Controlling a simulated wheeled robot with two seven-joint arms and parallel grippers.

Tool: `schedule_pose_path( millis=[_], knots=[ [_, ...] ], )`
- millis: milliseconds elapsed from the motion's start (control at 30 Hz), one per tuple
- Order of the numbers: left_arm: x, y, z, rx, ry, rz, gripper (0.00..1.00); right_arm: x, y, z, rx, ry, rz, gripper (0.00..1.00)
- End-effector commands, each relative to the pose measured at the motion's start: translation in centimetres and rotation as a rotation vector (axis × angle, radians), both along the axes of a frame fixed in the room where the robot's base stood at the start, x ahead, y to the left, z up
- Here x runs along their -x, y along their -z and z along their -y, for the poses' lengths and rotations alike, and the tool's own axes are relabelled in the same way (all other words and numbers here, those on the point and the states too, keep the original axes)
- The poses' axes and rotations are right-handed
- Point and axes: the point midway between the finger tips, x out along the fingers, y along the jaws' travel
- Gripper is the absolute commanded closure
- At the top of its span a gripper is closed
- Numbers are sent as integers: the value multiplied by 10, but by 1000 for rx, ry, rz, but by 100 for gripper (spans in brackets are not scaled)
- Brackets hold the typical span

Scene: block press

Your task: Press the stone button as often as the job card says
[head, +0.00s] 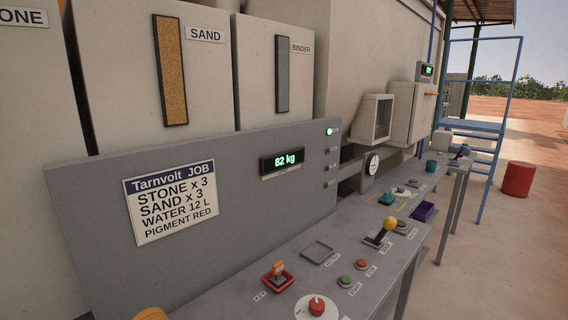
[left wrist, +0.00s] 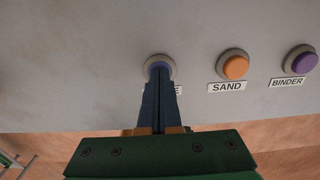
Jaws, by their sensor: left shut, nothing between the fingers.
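The job card (head: 170,205) on the grey panel reads Tarnvolt JOB, STONE x 3, SAND x 3, WATER 12 L, PIGMENT RED. In the left wrist view, my left gripper (left wrist: 160,70) is shut and empty, its fingertips in front of the leftmost round button (left wrist: 158,57). The fingers cover most of that button and its label, of which only a last letter E shows. I cannot tell whether the tips touch it or whether it is pressed in. The display (head: 282,161) reads 82 kg. My right gripper is in neither view.
An orange SAND button (left wrist: 235,67) and a purple BINDER button (left wrist: 304,62) sit to the right of my fingers. The bench holds a red-based key switch (head: 278,276), a red knob (head: 317,305) and a yellow-knobbed lever (head: 389,225). A green lamp (head: 330,132) is lit.

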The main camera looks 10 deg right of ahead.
Motion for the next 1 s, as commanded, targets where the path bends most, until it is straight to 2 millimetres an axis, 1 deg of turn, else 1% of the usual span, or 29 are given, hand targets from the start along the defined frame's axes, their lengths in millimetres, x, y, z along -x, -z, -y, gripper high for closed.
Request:
schedule_pose_path(
  millis=[267,567,667,800,900,1000],
  knots=[
    [0,2,0,0,0,-1,100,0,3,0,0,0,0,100],
    [0,0,0,-1,1,-2,100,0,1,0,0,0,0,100],
    [0,-9,0,0,1,-1,100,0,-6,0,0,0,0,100],
    [0,-26,0,1,1,-1,100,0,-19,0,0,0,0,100],
    [0,-35,0,0,1,0,100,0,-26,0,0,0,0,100],
    [0,-35,0,1,1,-1,100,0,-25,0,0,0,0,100]
  ],
)
